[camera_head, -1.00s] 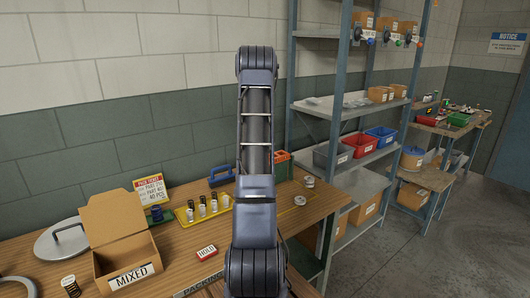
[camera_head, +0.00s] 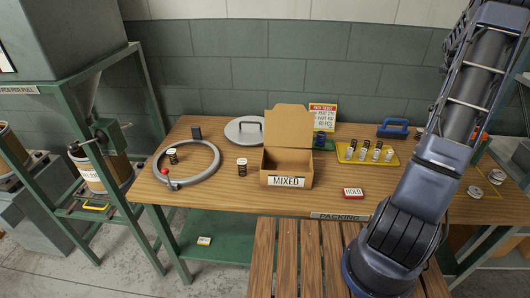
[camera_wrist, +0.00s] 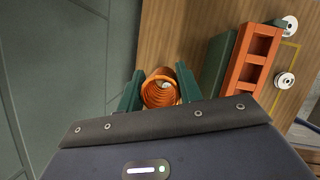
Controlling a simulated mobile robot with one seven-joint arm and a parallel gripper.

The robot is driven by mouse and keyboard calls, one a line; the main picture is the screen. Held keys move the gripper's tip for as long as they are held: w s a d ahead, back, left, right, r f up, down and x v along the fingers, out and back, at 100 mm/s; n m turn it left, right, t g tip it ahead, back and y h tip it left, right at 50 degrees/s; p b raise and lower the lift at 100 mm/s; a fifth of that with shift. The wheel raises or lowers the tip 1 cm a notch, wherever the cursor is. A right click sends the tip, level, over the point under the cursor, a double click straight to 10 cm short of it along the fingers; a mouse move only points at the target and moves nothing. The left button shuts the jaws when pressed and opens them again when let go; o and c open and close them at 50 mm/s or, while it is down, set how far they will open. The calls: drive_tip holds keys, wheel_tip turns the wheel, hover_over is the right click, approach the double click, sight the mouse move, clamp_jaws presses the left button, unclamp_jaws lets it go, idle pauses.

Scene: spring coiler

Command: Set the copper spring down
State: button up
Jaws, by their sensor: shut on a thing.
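The copper spring (camera_wrist: 160,93) is an orange-brown coil, seen nearly end-on in the wrist view. My gripper (camera_wrist: 160,86) is shut on it, with one green finger on each side. The wooden packing bench shows beyond it in the wrist view (camera_wrist: 172,38); I cannot tell how high the spring is above the bench. In the head view the bench (camera_head: 235,205) spans the middle, and my arm crosses its right side. My gripper and the copper spring do not show there.
An orange divided bin (camera_wrist: 254,60) stands right of the spring in the wrist view, with round tins (camera_wrist: 284,80) beyond it. On the bench are a MIXED box (camera_head: 287,181), a yellow tray (camera_head: 385,157), a red HOLD block (camera_head: 353,194) and a ring (camera_head: 213,170).

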drive_tip(key=w+a+n+t+y, duration=0.1)
drive_tip(key=w+a+n, duration=0.15)
drive_tip(key=a, duration=1.05)
drive_tip(key=w+a+n+t, duration=0.1)
drive_tip(key=w+a+n, duration=0.15)
drive_tip(key=a, duration=1.15)
drive_tip(key=w+a+n+y, duration=0.1)
drive_tip(key=w+a+n, duration=0.15)
drive_tip(key=a, duration=1.05)
drive_tip(key=s+a+n+t+y, duration=0.1)
drive_tip(key=s+a+n, duration=0.2)
drive_tip(key=a, duration=0.8)
drive_tip(key=s+a+n+y, duration=0.1)
drive_tip(key=s+a+n, duration=0.2)
drive_tip(key=a, duration=0.9)
drive_tip(key=s+a+n+g+y, duration=0.15)
drive_tip(key=s+a+n, duration=0.35)
drive_tip(key=s+a, duration=0.8)
drive_tip(key=s+a+n+y, duration=0.2)
drive_tip(key=s+a+n, duration=0.2)
drive_tip(key=s+a, duration=0.95)
drive_tip(key=x, duration=0.6)
drive_tip(key=s+d+x, duration=0.1)
drive_tip(key=x, duration=0.6)
drive_tip(key=d+f+x, duration=0.1)
drive_tip(key=x, duration=0.6)
drive_tip(key=shift+s+d, duration=0.25)
drive_tip(key=shift+f, duration=0.2)
drive_tip(key=o, duration=1)
drive_tip(key=shift+o, duration=0.2)
